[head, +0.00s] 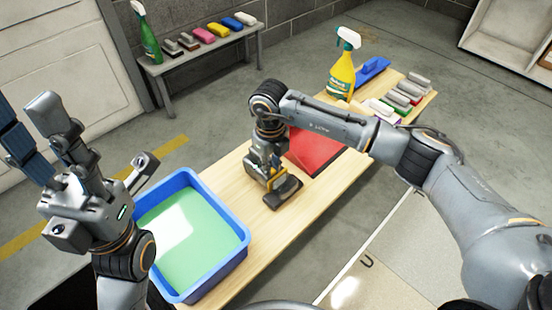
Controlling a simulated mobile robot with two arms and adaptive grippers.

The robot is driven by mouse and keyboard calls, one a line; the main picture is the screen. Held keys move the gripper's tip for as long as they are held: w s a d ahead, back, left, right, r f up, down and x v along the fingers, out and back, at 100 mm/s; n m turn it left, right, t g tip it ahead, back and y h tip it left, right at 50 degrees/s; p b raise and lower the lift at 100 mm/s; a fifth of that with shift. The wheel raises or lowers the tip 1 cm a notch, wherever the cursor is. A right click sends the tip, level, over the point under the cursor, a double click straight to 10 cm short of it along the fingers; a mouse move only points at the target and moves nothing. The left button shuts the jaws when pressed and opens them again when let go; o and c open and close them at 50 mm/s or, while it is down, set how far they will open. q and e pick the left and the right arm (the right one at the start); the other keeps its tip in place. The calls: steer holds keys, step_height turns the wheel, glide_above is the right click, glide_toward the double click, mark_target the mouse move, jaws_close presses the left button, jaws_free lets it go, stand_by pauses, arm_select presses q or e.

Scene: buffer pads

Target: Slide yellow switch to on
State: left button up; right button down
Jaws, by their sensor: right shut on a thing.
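I cannot make out a yellow switch in the head view. My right gripper (268,168) points down over the wooden table and is shut on a dark hand tool (284,192). The tool has a tan lower edge and sits at the table surface. A small yellow-orange patch shows beside the fingers, too small to identify. My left gripper (27,112) is raised at the left, its fingers apart and empty, away from the table.
A blue tub (240,243) of green liquid stands at the table's near end. A red mat (318,155) lies beyond my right gripper. A yellow spray bottle (341,75), blue float (371,69) and several pads (408,92) are farther back. A bench (207,52) holds more pads.

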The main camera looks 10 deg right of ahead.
steer(key=c, duration=1.2)
jaws_free()
step_height(320, 180, up, 12)
